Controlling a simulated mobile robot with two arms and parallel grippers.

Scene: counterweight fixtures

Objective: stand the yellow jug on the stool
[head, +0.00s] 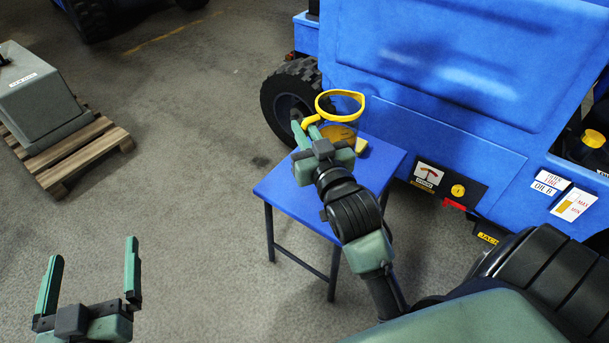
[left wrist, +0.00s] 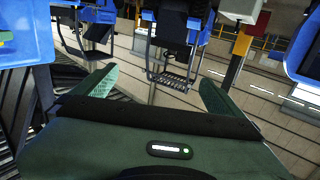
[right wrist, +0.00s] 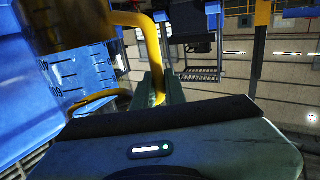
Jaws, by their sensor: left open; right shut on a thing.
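The yellow jug (head: 341,95) has a yellow rim and handle and a clear body with measuring marks. My right gripper (head: 308,131) is shut on its handle (right wrist: 152,45), and the jug looks upright. The clear body (right wrist: 80,72) fills the left of the right wrist view. The stool (head: 300,205) has a blue square top and dark legs. The jug is over the far part of the stool top; my gripper partly hides its base, and I cannot tell whether it touches. My left gripper (head: 92,250) is open and empty, low at the left, away from the stool.
A blue vehicle (head: 440,80) with a black tyre (head: 290,100) stands right behind the stool. A wooden pallet (head: 75,160) bearing a grey block (head: 45,95) lies at the left. The floor between pallet and stool is clear.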

